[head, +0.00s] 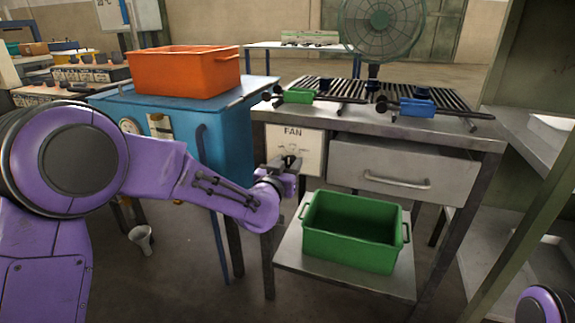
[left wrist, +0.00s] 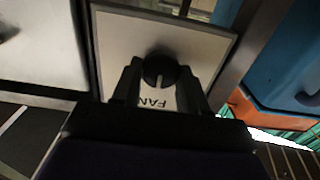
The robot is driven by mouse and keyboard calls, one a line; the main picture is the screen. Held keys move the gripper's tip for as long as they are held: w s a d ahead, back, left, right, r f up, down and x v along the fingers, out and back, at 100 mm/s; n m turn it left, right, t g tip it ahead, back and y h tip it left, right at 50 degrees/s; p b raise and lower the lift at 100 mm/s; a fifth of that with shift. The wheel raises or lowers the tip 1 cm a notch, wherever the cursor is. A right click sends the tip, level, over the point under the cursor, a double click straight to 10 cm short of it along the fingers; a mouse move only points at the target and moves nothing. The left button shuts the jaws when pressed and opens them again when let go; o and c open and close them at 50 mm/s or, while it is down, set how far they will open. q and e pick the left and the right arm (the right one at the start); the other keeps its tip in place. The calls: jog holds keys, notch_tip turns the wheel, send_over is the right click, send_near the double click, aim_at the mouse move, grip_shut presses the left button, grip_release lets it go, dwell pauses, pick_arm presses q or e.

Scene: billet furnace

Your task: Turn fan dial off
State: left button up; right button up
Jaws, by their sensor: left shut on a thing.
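The fan panel (head: 304,145) is a pale plate marked FAN on the front left of the metal workbench. My left gripper (head: 289,163) is at this panel and hides the dial in the head view. In the left wrist view the panel (left wrist: 205,45) appears upside down. The round black dial (left wrist: 160,70) with a pale pointer mark sits between the fingers of my left gripper (left wrist: 158,82), which is shut on it. The green fan (head: 381,25) stands behind the bench; I cannot tell whether it spins. My right gripper is not in view.
A blue cabinet (head: 235,125) carrying an orange bin (head: 185,72) stands left of the bench. A closed drawer (head: 375,175) is right of the panel. A green bin (head: 350,245) sits on the lower shelf. Tools with green and blue blocks (head: 418,107) lie on the benchtop.

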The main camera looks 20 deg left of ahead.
pick_arm(q)
jog(key=shift+n, duration=0.3)
jog(key=n+p, duration=0.2)
jog(key=n, duration=0.1)
jog(key=shift+a+n, duration=0.1)
jog(key=shift+n, duration=0.2)
jog(key=n+p, duration=0.1)
jog(key=n, duration=0.3)
jog(key=shift+f+n, duration=0.1)
jog(key=shift+n, duration=0.2)
jog(key=shift+p, duration=0.3)
jog(key=o, duration=1.1)
jog(key=shift+c, duration=0.2)
jog(key=s+p, duration=0.1)
jog(key=s, duration=0.9)
jog(key=shift+s+a, duration=0.2)
jog(key=shift+s, duration=0.05)
